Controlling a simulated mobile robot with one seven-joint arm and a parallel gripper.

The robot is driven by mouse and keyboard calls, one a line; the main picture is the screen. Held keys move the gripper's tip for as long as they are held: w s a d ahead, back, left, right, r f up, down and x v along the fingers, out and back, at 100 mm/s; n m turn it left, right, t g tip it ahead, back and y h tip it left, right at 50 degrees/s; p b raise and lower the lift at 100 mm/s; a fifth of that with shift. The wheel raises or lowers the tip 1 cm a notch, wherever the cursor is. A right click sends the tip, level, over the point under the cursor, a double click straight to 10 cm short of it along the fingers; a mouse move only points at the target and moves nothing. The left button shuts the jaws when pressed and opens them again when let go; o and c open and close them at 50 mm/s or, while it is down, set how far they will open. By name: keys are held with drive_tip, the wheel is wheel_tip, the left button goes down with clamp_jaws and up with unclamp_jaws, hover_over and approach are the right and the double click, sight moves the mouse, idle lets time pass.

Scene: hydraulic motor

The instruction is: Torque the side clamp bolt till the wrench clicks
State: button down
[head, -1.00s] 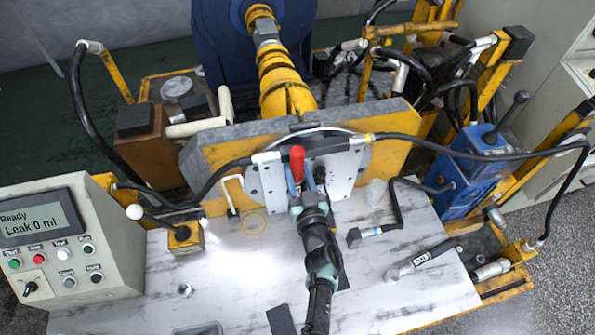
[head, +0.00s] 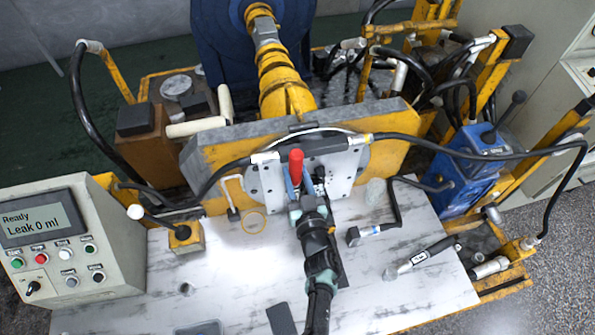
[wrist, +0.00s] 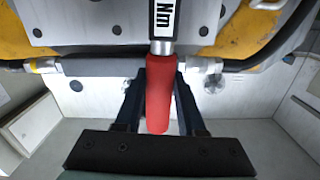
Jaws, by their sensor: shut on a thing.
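My gripper (head: 301,188) is shut on the red handle (head: 296,163) of a torque wrench, in front of the grey plate on the yellow fixture. In the wrist view, the dark fingers of my gripper (wrist: 160,100) stand on either side of the red handle (wrist: 159,98). The wrench's white label (wrist: 165,18) reads "Nm" above it, and its shaft runs out of the top of that picture. The wrench's head and the side clamp bolt cannot be made out in either view.
Black hoses (head: 470,153) run to both sides of the fixture (head: 385,160). A control box (head: 60,245) at the left shows "Ready, Leak 0 ml".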

drive_tip(key=shift+s+d+r+p, duration=0.1)
drive_tip(key=shift+s+d+p, duration=0.05)
drive_tip(key=shift+s+p, duration=0.45)
drive_tip(key=shift+f+p+v, duration=0.15)
drive_tip(key=shift+p+v, duration=0.25)
drive_tip(key=shift+v, duration=0.5)
drive_tip(key=shift+f+p+v, duration=0.1)
drive_tip(key=shift+p+v, duration=0.25)
drive_tip(key=shift+v, duration=0.6)
drive_tip(key=shift+d, duration=0.1)
drive_tip(key=shift+f, duration=0.1)
